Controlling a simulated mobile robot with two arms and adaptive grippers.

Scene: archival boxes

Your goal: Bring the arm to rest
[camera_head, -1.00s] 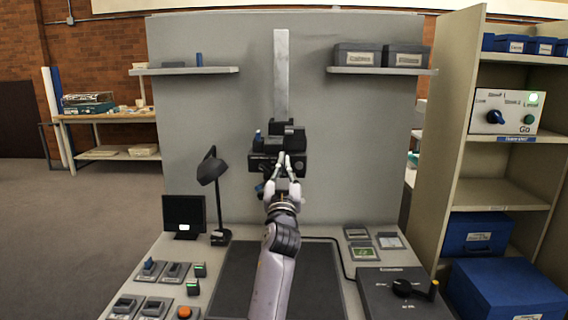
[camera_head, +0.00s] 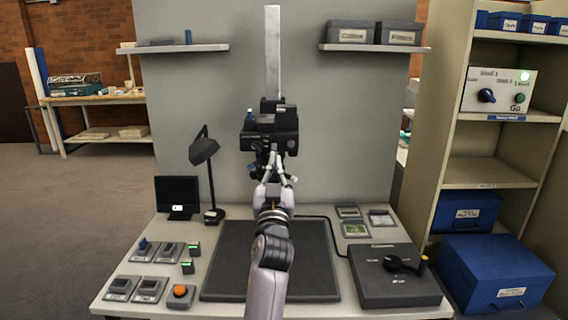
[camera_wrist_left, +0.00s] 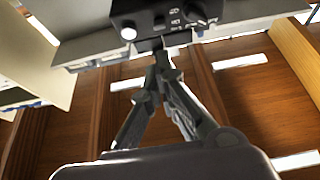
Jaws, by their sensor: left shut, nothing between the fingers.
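My left gripper (camera_head: 272,172) is in the middle of the head view, just below and in front of the black camera unit (camera_head: 270,132) on the upright column. Its fingers are shut with nothing between them. In the left wrist view the closed fingertips (camera_wrist_left: 161,62) point up toward the underside of the dark unit (camera_wrist_left: 165,18). I cannot tell whether they touch it. My left arm reaches up over the dark mat (camera_head: 225,262) on the desk. My right gripper is not in view.
A black lamp (camera_head: 206,165) and small screen (camera_head: 178,196) stand at the desk's left back. Switches and an orange button (camera_head: 180,291) are at front left. A dark box with a lever (camera_head: 395,285) is at front right. Shelving (camera_head: 485,172) with blue boxes stands right.

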